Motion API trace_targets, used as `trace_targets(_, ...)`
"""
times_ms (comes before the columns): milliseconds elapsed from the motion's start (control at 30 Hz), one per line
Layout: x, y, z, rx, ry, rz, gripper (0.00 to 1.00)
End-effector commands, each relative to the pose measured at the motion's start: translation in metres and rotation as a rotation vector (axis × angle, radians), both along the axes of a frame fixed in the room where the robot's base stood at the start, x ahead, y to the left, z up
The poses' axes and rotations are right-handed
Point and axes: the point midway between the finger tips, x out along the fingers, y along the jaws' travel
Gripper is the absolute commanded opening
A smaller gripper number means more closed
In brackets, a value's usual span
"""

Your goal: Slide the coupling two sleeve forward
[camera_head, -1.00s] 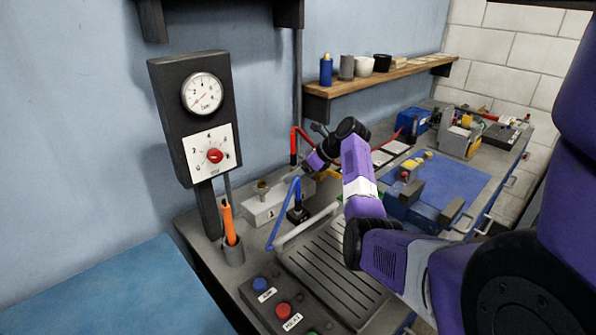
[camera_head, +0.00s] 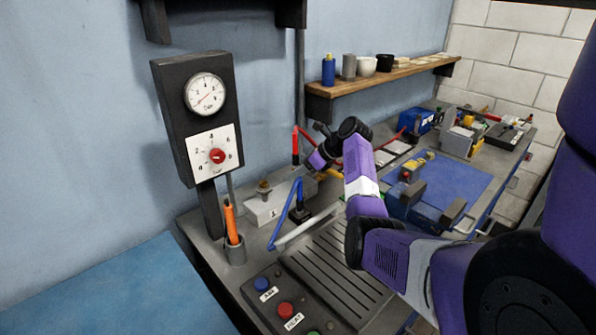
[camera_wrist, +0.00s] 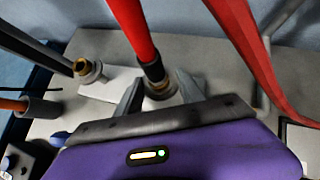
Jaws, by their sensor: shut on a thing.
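In the wrist view, a red hose (camera_wrist: 134,30) with a black end runs down into a brass coupling sleeve (camera_wrist: 160,90). My gripper (camera_wrist: 157,95) has one finger on each side of this sleeve and is shut on it. The lower part of the sleeve is hidden behind the gripper body. In the head view, the red hose (camera_head: 295,147) stands behind my arm, and my fingertips and the held sleeve are hidden there.
A second brass fitting (camera_wrist: 86,69) on a pale block (camera_head: 266,209) stands left of my gripper. A blue hose (camera_head: 283,218), an orange-handled tool in a cup (camera_head: 236,252) and a gauge post (camera_head: 201,130) are nearby. A slotted tray (camera_head: 335,275) lies in front.

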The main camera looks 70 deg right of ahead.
Motion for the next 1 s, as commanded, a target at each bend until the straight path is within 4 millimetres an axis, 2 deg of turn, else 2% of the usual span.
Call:
trace_targets(533, 0.0003, -0.0001, 0.0061, -0.002, -0.002, 0.001, 0.05)
trace_targets(567, 0.0003, -0.0002, 0.0054, -0.002, -0.002, 0.001, 0.49)
trace_targets(667, 0.0002, -0.0002, 0.0051, -0.001, -0.002, 0.001, 0.69)
trace_targets(700, 0.0002, -0.0001, 0.0050, -0.001, -0.002, 0.001, 0.73)
trace_targets(1000, -0.0004, -0.0001, 0.0059, -0.001, -0.001, 0.001, 0.73)
